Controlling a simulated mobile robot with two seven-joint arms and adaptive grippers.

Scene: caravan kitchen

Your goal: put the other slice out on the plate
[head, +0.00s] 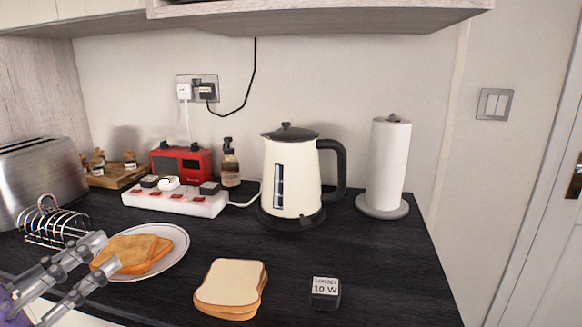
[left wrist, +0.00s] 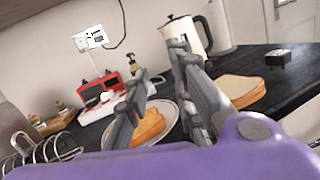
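The white plate (head: 180,243) lies on the dark worktop at the left, with toasted slices (head: 132,252) on it that seem to overlap. They also show in the left wrist view (left wrist: 150,127), beyond my fingers. My left gripper (head: 104,256) is at the front left edge of the plate, its two fingers apart with nothing between them. Its fingers partly hide the toast and plate rim. Untoasted bread slices (head: 232,285) lie stacked on the worktop to the right of the plate. The steel toaster (head: 42,178) stands at the far left; its slots are hard to see into. My right gripper is out of view.
A wire toast rack (head: 55,225) stands left of the plate. Behind are a white socket strip (head: 175,202), a red radio (head: 183,161), a bottle and small jars. A cream kettle (head: 290,178), a paper roll (head: 387,160) and a dark labelled block (head: 325,292) are to the right.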

